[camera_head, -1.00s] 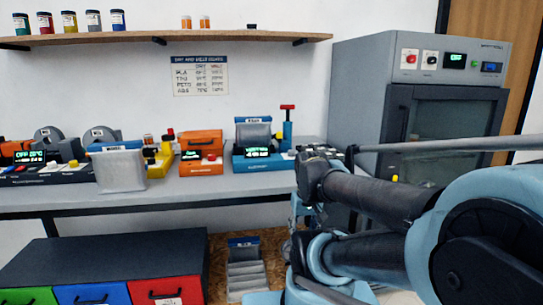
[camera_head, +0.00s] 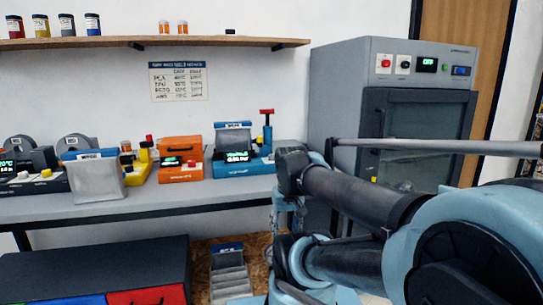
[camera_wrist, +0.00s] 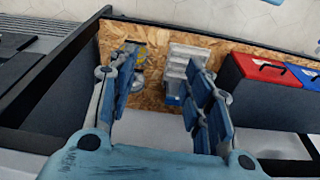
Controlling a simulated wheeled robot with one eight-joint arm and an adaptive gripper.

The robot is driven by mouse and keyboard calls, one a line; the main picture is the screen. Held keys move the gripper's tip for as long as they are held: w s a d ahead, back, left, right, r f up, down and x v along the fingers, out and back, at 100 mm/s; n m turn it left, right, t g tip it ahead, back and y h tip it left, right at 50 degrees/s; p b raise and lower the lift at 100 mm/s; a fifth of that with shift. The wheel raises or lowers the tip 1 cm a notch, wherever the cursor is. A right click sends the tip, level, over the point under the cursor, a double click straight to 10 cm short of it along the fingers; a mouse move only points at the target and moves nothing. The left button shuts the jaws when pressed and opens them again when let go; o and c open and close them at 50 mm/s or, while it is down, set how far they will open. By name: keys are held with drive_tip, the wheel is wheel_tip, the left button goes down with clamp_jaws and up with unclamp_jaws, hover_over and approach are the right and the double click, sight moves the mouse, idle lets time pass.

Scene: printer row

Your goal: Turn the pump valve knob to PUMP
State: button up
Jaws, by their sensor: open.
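The grey cabinet oven (camera_head: 335,95) stands at the right of the bench in the head view. Its top panel carries a red knob (camera_head: 385,63) on a white plate and a black knob (camera_head: 404,64) on another white plate. The labels are too small to read, so I cannot tell which one is the pump valve knob. My gripper (camera_wrist: 162,62) is open and empty in the wrist view, pointing down over a wooden board. In the head view my arm lies in front of the oven's lower part, and both knobs are well apart from it.
An orange box (camera_head: 181,172) and a blue device (camera_head: 240,165) stand on the bench. A grey stepped rack (camera_wrist: 183,62) and a red bin (camera_wrist: 258,78) lie below my gripper.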

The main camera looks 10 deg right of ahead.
drive_tip(key=w+r+m+g, duration=0.1)
drive_tip(key=w+r+m, duration=0.3)
drive_tip(key=w+r, duration=1.25)
drive_tip(key=m+g, duration=0.1)
drive_tip(key=m, duration=0.3)
approach(272, 155)
wheel_tip(272, 155, down, 9)
drive_tip(key=shift+w+r, duration=0.15)
drive_tip(key=shift+w, duration=0.05)
drive_tip(key=shift+c, duration=0.2)
clamp_jaws()
